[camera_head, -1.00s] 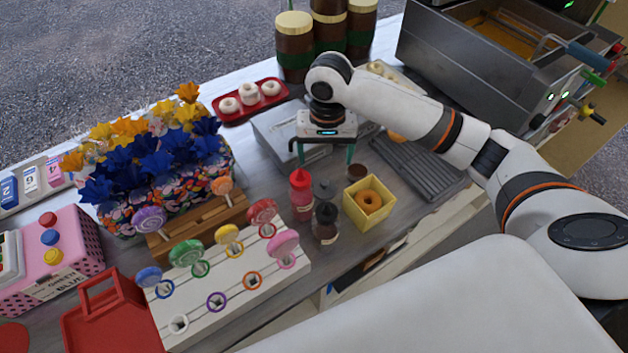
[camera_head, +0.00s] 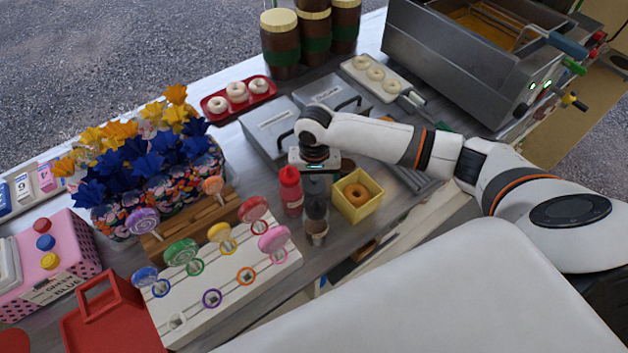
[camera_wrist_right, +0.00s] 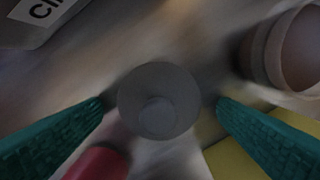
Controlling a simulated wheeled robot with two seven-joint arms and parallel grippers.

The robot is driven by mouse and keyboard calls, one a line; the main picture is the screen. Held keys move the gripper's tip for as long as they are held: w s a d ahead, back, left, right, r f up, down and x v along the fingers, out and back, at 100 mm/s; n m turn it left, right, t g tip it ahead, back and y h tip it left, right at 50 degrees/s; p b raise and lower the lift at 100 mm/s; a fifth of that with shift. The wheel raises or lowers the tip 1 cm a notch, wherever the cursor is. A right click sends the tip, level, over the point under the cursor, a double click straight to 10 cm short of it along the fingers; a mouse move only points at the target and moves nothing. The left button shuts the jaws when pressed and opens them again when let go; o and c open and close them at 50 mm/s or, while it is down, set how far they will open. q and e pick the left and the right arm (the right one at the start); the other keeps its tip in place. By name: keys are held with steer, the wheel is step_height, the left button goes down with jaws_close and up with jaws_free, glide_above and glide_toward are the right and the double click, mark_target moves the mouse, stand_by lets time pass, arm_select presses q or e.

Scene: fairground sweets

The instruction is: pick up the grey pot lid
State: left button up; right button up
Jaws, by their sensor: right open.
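The grey pot lid (camera_wrist_right: 160,102) is round with a small knob and sits midway between my right gripper's green fingers in the wrist view. My right gripper (camera_wrist_right: 160,105) is open, above the lid, one finger on each side and with nothing held. In the head view the right gripper (camera_head: 316,172) points down, its fingertips hard to make out. My left gripper is not in view.
The yellow box holds a doughnut (camera_head: 357,191). A brown cup (camera_wrist_right: 298,50) is near the right finger in the wrist view. A lollipop stand (camera_head: 230,285) is at the left, grey lidded containers (camera_head: 268,125) behind.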

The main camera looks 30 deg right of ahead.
steer(key=c, duration=1)
steer(key=shift+c, duration=0.3)
